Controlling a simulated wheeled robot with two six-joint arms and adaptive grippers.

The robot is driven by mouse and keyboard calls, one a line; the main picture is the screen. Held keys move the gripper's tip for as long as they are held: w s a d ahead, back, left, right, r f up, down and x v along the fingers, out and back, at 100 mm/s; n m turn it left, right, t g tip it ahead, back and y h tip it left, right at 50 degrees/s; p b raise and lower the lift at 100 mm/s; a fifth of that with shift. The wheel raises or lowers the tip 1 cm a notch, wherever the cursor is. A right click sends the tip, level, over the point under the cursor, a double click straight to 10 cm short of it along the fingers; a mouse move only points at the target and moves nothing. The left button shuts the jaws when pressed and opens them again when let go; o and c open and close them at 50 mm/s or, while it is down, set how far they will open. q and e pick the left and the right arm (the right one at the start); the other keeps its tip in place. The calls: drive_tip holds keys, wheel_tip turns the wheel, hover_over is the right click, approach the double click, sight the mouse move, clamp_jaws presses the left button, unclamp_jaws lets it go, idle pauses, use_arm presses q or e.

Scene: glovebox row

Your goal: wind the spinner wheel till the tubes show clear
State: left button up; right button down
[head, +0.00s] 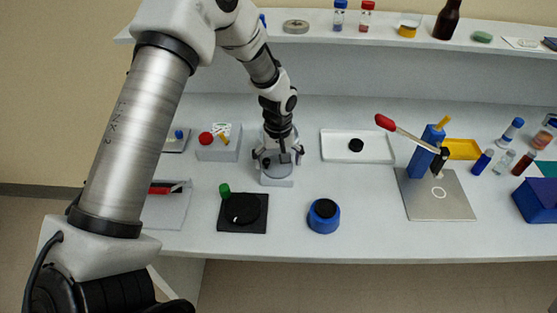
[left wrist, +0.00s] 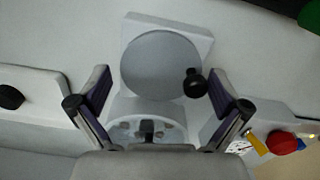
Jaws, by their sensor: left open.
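The spinner stands on the bench under my left gripper (head: 278,157); its pale base (head: 277,183) shows below the fingers. In the left wrist view its grey round wheel (left wrist: 158,65) faces the camera, with a black knob (left wrist: 195,83) at the wheel's edge. A round bowl (left wrist: 148,125) with small dark and grey spots, perhaps the tubes, sits beside the wheel. I cannot tell whether the tubes are clear. My left gripper, also in the left wrist view (left wrist: 158,88), is open, its fingers on either side of the wheel. The knob is close to one finger, with nothing gripped.
A black disc with a green knob (head: 243,208) and a blue round pot (head: 323,216) stand in front. A white tray (head: 374,147) is to the right, a grey box with a red button (head: 206,139) to the left. A red-handled lever (head: 405,131) stands further right.

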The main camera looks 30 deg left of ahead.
use_arm(q)
drive_tip(key=shift+s+r, duration=0.15)
drive_tip(key=shift+s, duration=0.1)
drive_tip(key=c, duration=1.1)
drive_tip(key=shift+s+a, duration=0.1)
drive_tip(key=shift+a, duration=0.05)
drive_tip(key=shift+c, duration=0.9)
use_arm(e)
drive_tip(key=shift+s+a+r, duration=0.1)
drive_tip(key=shift+s+r, duration=0.05)
drive_tip(key=shift+s, duration=0.15)
use_arm(q)
drive_tip(key=shift+o, duration=0.3)
drive_tip(key=shift+r, duration=0.1)
drive_tip(key=shift+m+p, duration=0.3)
drive_tip(key=shift+m, duration=0.2)
use_arm(e)
drive_tip(key=shift+r, duration=0.35)
